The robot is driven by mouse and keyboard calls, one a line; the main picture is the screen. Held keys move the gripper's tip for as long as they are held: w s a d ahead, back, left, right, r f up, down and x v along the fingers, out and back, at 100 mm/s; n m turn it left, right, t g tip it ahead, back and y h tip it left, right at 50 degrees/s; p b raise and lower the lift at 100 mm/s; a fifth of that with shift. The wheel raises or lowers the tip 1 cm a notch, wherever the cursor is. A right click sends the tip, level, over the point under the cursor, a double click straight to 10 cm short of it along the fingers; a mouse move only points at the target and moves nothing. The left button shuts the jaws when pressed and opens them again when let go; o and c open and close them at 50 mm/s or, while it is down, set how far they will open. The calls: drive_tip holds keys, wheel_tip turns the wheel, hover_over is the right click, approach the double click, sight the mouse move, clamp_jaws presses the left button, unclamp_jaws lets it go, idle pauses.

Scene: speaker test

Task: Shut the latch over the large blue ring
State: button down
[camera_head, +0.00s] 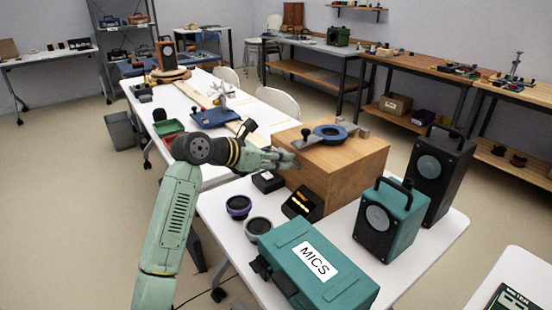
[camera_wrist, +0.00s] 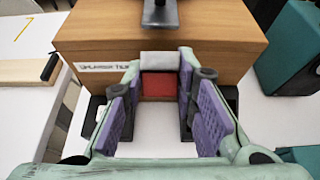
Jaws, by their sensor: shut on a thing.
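The large blue ring (camera_head: 331,132) lies on top of a wooden box (camera_head: 345,165), with a dark centre. A grey latch bar (camera_head: 306,141) with a black knob lies at the ring's left side; I cannot tell whether it passes over the ring. In the wrist view the knob and bar (camera_wrist: 160,14) stick out at the box's top edge. My gripper (camera_head: 292,160) is beside the box's left side, below the bar. In the wrist view its purple-padded fingers (camera_wrist: 162,85) flank a red block with a grey top (camera_wrist: 160,86), close to the box face.
A black device with orange digits (camera_head: 302,203) and a small black box (camera_head: 268,181) stand near the wooden box. Two round parts (camera_head: 258,228), a teal MICS case (camera_head: 315,262) and two speakers (camera_head: 390,215) crowd the white table. A grey block (camera_head: 364,132) sits right of the ring.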

drive_tip(key=shift+w+d+r+g+y+p, duration=0.15)
drive_tip(key=shift+d+r+g+y+p, duration=0.15)
drive_tip(key=shift+y, duration=0.25)
drive_tip(key=shift+w+d+r+g+y+p, duration=0.15)
drive_tip(key=shift+r+g+y+p, duration=0.2)
drive_tip(key=shift+y, duration=0.2)
drive_tip(key=c, duration=1.3)
unclamp_jaws()
drive_tip(key=v, duration=1.2)
drive_tip(key=shift+w+r, duration=0.1)
drive_tip(key=shift+w, duration=0.05)
